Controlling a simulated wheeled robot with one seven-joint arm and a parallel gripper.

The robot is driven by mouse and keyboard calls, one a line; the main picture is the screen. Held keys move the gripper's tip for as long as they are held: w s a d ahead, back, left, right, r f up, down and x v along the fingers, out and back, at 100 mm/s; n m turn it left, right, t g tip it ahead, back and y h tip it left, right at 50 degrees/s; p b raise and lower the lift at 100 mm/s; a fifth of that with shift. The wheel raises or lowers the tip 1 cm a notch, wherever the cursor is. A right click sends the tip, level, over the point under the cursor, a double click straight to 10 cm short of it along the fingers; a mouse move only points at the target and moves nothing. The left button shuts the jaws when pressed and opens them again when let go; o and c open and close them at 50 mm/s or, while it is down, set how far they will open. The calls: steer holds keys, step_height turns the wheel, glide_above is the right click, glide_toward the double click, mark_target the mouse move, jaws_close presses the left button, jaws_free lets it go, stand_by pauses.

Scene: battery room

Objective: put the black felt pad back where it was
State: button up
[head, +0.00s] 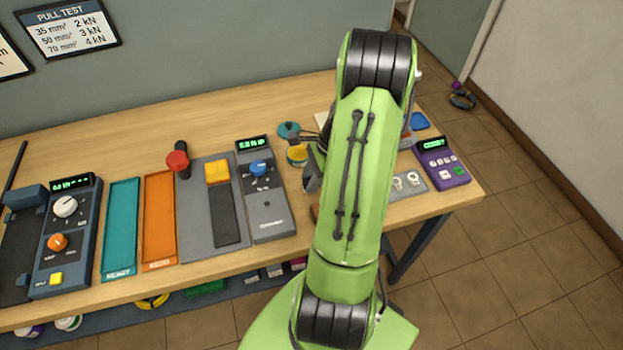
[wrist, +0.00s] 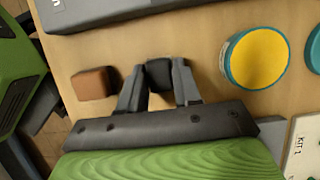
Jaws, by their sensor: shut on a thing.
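In the wrist view my gripper (wrist: 160,88) is shut on a small dark block, which I take to be the black felt pad (wrist: 160,74). The pad sits between the two fingertips, just over or on the wooden bench top; I cannot tell whether it touches the wood. In the head view my gripper (head: 308,160) is partly hidden behind my green arm, and the pad cannot be made out there. A brown block (wrist: 93,83) lies to the left of the fingers. A round yellow pad with a teal rim (wrist: 257,57) lies to the right.
The yellow pad (head: 297,155) and a teal disc (head: 289,130) lie beside my gripper in the head view. A grey meter (head: 266,200) stands to the left. A white KIT 1 card (wrist: 304,150) is at right. A purple device (head: 441,165) stands near the bench's right end.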

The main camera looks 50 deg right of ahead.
steer(key=o, duration=0.9)
steer(key=shift+o, duration=0.2)
